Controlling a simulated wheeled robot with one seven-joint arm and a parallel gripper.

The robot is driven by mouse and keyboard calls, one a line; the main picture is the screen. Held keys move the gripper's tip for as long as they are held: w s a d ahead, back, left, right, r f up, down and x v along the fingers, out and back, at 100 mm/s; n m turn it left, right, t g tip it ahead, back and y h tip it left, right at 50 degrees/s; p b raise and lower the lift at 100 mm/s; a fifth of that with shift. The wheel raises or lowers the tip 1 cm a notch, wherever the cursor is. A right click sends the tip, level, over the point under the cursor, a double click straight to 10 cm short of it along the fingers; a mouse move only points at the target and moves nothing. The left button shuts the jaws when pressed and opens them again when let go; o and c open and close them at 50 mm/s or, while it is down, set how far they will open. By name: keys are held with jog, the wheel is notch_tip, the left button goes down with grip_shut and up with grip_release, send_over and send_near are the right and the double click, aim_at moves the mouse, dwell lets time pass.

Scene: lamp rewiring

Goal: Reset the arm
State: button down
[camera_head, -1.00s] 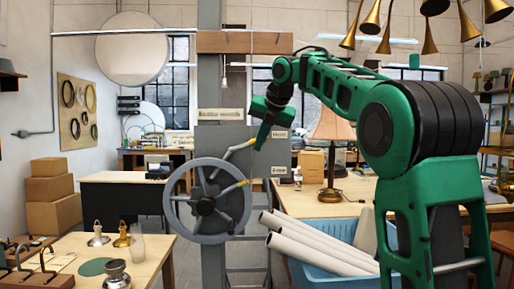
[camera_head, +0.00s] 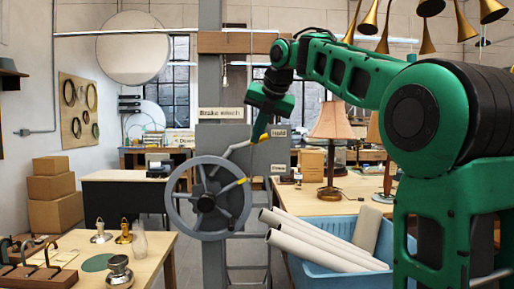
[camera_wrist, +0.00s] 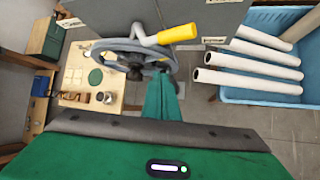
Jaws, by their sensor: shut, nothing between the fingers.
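My green arm reaches in from the right of the head view, and its elbow and black joint fill the right side. My gripper (camera_head: 258,138) points down in front of the grey winch post, close to the brake lever's yellow grip (camera_head: 264,137). It is shut and empty. In the wrist view my green fingers (camera_wrist: 162,88) hang together over the handwheel's right side. The lever's yellow grip (camera_wrist: 178,34) shows apart from them there. The grey handwheel (camera_head: 193,222) stands below and left of my gripper in the head view.
A blue bin (camera_head: 335,279) with several white tubes stands at lower right. A workbench (camera_head: 160,258) with small metal parts is at lower left. A table with a lamp (camera_head: 331,135) stands behind my arm. Brass horns (camera_head: 427,36) hang at upper right.

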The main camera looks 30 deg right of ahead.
jog(key=s+d+f+m+g, duration=0.2)
jog(key=s+d+f+m, duration=0.1)
jog(key=s+f+m, duration=0.55)
jog(key=s+d+f+m+g, duration=0.2)
jog(key=s+d+f+m, duration=0.2)
jog(key=s+f+m, duration=0.5)
jog(key=s+f+m+g, duration=0.4)
jog(key=s+f+m, duration=1.5)
jog(key=s+f, duration=0.4)
jog(key=shift+s+a+f, duration=0.2)
jog(key=shift+s+a, duration=0.1)
jog(key=shift+a, duration=0.1)
